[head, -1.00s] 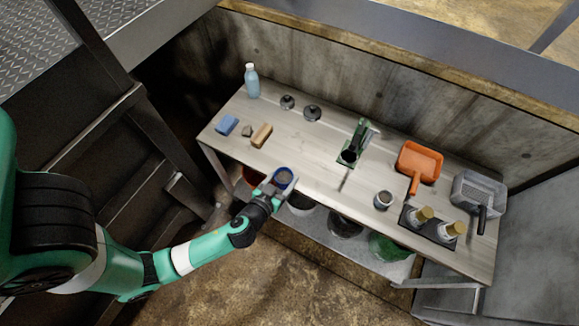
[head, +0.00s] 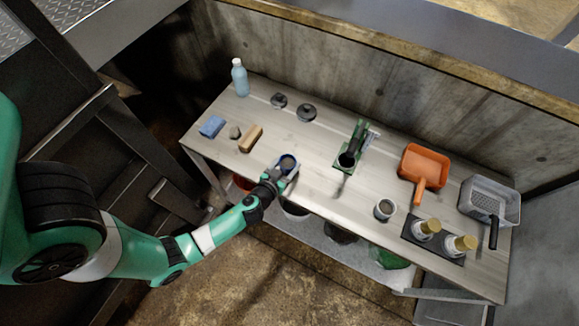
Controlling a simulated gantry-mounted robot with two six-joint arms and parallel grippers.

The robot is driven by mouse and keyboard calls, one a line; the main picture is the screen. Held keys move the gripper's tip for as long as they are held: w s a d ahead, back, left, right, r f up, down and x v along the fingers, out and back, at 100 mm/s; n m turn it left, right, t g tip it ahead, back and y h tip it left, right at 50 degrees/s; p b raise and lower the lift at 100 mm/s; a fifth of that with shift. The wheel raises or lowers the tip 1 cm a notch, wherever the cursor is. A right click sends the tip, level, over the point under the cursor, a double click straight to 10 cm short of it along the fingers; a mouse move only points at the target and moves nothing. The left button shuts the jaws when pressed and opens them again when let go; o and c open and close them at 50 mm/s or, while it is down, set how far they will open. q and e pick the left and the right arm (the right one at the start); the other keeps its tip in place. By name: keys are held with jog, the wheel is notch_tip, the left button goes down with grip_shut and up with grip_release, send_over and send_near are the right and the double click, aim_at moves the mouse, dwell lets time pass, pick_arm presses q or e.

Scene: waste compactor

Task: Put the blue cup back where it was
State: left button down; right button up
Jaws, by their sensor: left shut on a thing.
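The blue cup (head: 288,164) is near the front edge of the table, left of its middle. My left gripper (head: 279,174) is shut on the cup from the front left. The cup looks upright, with its dark inside showing from above. I cannot tell whether its base touches the table top. My right gripper is not in the head view.
Bare table lies between the cup and green tool.

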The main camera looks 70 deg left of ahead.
aim_at(288, 165)
pick_arm(q)
jog(key=shift+w+a+f+b, duration=0.15)
jog(key=shift+f+b, duration=0.3)
jog(key=shift+f, duration=0.9)
jog(key=shift+s+d, duration=0.2)
jog(key=shift+w+a, duration=0.1)
jog(key=shift+f, duration=0.1)
grip_release()
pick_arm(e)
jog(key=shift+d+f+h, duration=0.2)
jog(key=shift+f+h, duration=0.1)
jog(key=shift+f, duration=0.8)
